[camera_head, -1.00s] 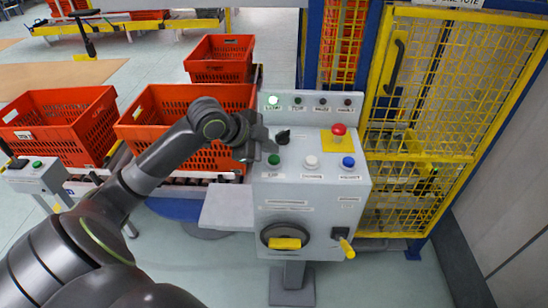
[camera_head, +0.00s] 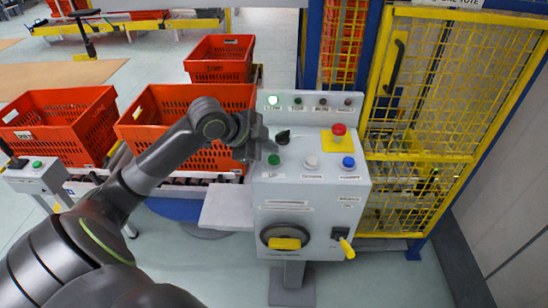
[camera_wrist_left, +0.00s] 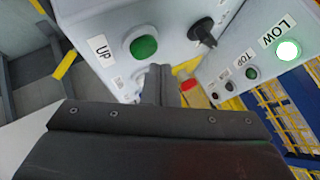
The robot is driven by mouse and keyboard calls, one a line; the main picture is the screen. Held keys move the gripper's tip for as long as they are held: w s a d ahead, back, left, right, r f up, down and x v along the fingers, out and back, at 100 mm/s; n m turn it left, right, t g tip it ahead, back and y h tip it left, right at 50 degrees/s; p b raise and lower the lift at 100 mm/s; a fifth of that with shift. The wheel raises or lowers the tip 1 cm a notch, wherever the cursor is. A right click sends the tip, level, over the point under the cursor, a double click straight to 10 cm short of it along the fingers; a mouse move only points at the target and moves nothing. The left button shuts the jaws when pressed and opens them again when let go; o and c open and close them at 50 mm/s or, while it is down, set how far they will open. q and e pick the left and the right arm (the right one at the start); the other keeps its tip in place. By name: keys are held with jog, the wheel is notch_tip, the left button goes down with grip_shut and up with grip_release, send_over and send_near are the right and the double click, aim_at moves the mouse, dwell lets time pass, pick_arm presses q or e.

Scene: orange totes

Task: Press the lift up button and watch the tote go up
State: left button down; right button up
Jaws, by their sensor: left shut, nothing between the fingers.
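A grey control box (camera_head: 310,215) stands in the middle. The green button labelled UP (camera_head: 274,160) is at the left of its sloped top and also shows in the left wrist view (camera_wrist_left: 143,47). My left gripper (camera_head: 264,150) is shut and empty, close to the upper left of the green button. In the wrist view its fingertips (camera_wrist_left: 158,72) are just below the button, and I see no clear contact. The LOW lamp (camera_head: 273,100) is lit green. Orange totes (camera_head: 190,135) stand on the conveyor at left. My right gripper is out of view.
A white button (camera_head: 311,162), a blue button (camera_head: 348,162), a black selector knob (camera_head: 283,137) and a red mushroom button (camera_head: 338,130) share the panel. A yellow mesh cage (camera_head: 430,155) stands at right. A smaller green-button box (camera_head: 35,175) is at far left.

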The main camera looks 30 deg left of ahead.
pick_arm(q)
jog(key=shift+f, duration=0.15)
jog(key=shift+f, duration=0.3)
